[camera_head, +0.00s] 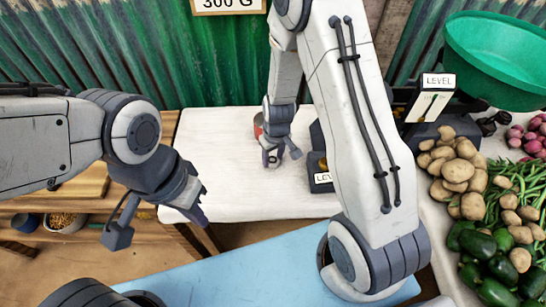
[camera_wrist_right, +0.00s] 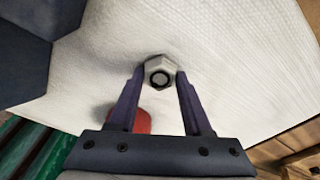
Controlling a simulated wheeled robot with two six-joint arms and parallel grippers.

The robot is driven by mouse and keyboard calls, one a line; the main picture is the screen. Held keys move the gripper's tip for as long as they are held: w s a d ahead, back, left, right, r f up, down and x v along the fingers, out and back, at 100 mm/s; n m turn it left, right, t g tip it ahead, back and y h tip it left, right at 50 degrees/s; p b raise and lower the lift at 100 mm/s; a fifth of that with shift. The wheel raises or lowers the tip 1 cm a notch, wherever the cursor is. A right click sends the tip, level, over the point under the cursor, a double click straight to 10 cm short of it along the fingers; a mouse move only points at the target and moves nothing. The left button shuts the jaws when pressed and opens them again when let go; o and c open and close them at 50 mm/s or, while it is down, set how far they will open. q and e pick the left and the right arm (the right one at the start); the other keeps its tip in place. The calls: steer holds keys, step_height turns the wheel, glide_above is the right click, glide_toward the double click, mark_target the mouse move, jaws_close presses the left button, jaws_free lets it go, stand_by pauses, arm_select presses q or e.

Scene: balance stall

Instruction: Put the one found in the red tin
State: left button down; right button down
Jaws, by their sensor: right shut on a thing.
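My right gripper (camera_head: 274,156) is low over the white cloth near the middle of the head view. In the right wrist view its fingers (camera_wrist_right: 158,86) are shut on a pale hexagonal nut (camera_wrist_right: 151,63) with a dark round hole. The red tin (camera_wrist_right: 130,122) shows partly behind the fingers there, close to the gripper's base. In the head view only a bit of the tin (camera_head: 257,124) shows beside my right gripper, the arm hiding the rest. My left gripper (camera_head: 158,224) is open and empty at the left, in front of the table edge.
The white cloth (camera_head: 215,155) is clear left of my right gripper.

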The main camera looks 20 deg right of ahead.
steer(key=shift+f, duration=0.2)
steer(key=shift+c, duration=1.7)
jaws_free()
